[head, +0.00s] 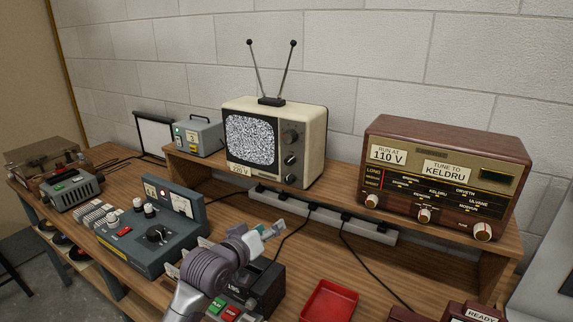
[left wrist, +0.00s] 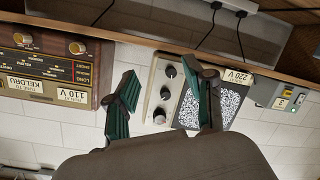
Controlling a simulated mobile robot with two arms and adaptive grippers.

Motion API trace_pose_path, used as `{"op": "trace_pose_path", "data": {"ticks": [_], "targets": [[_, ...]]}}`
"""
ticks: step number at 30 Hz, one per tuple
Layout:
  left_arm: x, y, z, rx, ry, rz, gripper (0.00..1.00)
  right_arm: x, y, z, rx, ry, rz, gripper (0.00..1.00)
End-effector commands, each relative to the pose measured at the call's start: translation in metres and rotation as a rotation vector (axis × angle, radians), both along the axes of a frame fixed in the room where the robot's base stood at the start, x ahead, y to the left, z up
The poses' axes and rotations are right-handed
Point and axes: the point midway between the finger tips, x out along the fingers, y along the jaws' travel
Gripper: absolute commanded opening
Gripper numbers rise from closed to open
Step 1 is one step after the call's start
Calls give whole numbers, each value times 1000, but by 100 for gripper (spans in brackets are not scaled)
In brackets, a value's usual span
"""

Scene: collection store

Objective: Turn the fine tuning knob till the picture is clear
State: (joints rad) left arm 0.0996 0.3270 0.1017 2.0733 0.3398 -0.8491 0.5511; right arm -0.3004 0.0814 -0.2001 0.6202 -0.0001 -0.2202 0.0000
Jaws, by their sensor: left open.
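The cream television (head: 312,150) stands on the raised shelf, its screen (head: 250,139) full of black-and-white static. Three dark knobs run down its right panel: upper (head: 290,138), middle (head: 290,160) and lower (head: 290,178). I cannot read which is fine tuning. My left gripper (head: 264,236) is open and empty, in front of and below the television, apart from it. In the left wrist view, which is upside down, the knob panel (left wrist: 150,88) shows between the spread green-padded fingers (left wrist: 160,72); one finger partly covers the screen (left wrist: 223,108). My right gripper is not in view.
A wooden radio (head: 445,175) stands right of the television. A grey control console (head: 150,235), a dark box (head: 262,285) and a red tray (head: 328,302) sit on the lower bench. A power strip (head: 322,215) with cables runs along the shelf front. Antenna rods (head: 271,75) rise above the television.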

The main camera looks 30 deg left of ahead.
Motion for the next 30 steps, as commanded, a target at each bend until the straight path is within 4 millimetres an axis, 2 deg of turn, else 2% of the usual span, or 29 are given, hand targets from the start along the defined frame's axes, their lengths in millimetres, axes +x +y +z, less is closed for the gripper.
{"op": "trace_pose_path", "data": {"ticks": [1, 3, 7, 13, 24, 30], "targets": [[16, 13, 31, -50, -81, 20, 53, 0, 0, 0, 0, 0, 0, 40], [28, 26, 60, -109, -161, 35, 53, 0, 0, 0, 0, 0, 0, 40], [37, 37, 87, -165, -231, 47, 53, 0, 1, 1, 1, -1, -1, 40], [59, 38, 92, -173, -239, 48, 53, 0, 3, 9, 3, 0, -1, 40], [136, 35, 92, -170, -237, 47, 53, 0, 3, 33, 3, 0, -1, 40], [163, 34, 90, -168, -237, 46, 53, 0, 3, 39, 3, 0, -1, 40]]}}
